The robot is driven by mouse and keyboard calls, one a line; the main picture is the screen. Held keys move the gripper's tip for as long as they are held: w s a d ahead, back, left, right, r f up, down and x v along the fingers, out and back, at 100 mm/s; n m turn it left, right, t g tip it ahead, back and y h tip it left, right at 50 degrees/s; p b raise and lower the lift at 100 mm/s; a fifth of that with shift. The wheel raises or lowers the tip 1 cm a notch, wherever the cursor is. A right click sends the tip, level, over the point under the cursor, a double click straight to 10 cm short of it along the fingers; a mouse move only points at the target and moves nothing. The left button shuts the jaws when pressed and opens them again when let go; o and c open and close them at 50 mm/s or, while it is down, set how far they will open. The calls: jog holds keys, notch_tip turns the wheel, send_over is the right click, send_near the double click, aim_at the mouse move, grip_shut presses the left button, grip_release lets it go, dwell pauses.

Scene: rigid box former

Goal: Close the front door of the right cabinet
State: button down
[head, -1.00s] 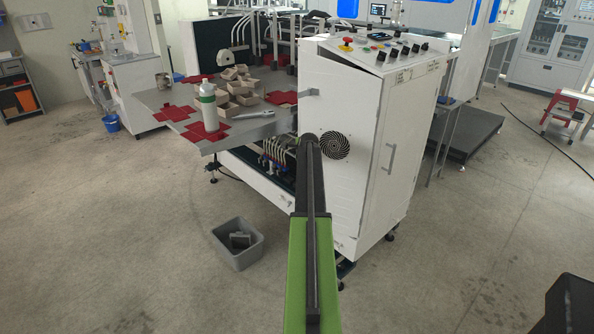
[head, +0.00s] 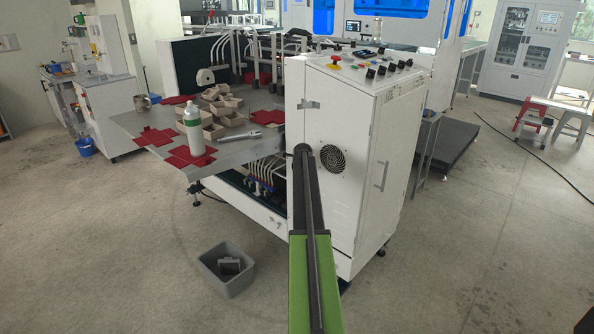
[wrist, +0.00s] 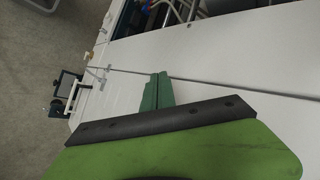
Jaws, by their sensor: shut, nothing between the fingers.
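The right cabinet (head: 322,165) is a white box with a sloped control panel on top. Its front door (head: 377,205), with a grey bar handle (head: 382,176), is on the right-hand face and looks nearly flush, with no wide gap along its top edge. In the wrist view, my gripper (wrist: 156,91) shows as green fingers, shut and empty, over the white cabinet surface beside a long dark seam. I cannot tell whether they touch it. In the head view my arm reaches up to the cabinet's left side and hides the gripper.
A grey table (head: 222,155) with red sheets, small boxes, a white bottle (head: 193,130) and a wrench adjoins the cabinet on the left. A grey bin (head: 227,285) stands on the floor below.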

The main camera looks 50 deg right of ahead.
jog(key=shift+s, duration=0.1)
jog(key=a+r+p, duration=0.6)
jog(key=a, duration=0.5)
jog(key=shift+w+a+r+p, duration=0.15)
jog(key=shift+w+r+p, duration=0.2)
jog(key=shift+r+p, duration=0.05)
